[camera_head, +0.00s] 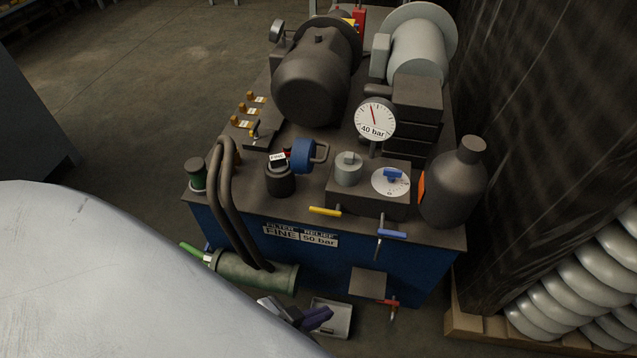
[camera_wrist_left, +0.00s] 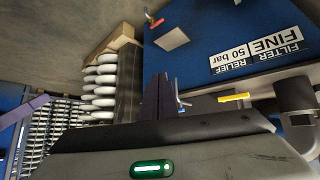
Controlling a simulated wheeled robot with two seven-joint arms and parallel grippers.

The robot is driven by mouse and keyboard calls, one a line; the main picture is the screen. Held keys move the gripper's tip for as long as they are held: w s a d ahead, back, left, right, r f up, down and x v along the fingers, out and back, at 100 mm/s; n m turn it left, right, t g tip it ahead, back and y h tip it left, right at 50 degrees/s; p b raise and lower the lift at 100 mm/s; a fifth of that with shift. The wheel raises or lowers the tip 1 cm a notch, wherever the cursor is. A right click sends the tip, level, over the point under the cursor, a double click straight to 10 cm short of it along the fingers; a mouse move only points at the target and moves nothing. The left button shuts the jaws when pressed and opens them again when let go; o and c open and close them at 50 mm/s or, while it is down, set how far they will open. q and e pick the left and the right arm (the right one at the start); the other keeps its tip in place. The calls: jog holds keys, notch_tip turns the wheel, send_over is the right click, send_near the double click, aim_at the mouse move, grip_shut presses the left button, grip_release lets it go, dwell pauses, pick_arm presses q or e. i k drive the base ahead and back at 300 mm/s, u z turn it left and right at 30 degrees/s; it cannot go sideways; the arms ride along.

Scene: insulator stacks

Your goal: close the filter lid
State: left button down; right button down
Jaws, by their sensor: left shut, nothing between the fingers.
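The filter lid (camera_head: 303,156) is the round blue cap with a metal loop handle, standing open on its side in the head view. The dark filter cup (camera_head: 280,180) stands beside it to the left, with a pale FINE label (camera_head: 278,158) at its mouth. My left gripper (camera_head: 326,317) has purple fingers and is shut and empty. It is low in front of the blue tank, well below and apart from the lid. Its fingers also show in the left wrist view (camera_wrist_left: 159,92). The lid cannot be made out there. My right gripper is not in view.
Thick dark hoses (camera_head: 222,190) rise left of the cup. A valve block (camera_head: 372,188) with levers, a gauge (camera_head: 375,120) and a dark bottle (camera_head: 454,185) stand to the right. A tray (camera_head: 338,318) lies on the floor. A pale rounded surface covers the lower left.

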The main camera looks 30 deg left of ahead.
aim_at(312, 157)
jog(key=k, duration=0.45)
jog(key=u, duration=1.35)
jog(key=i, duration=0.5)
jog(key=z, duration=0.1)
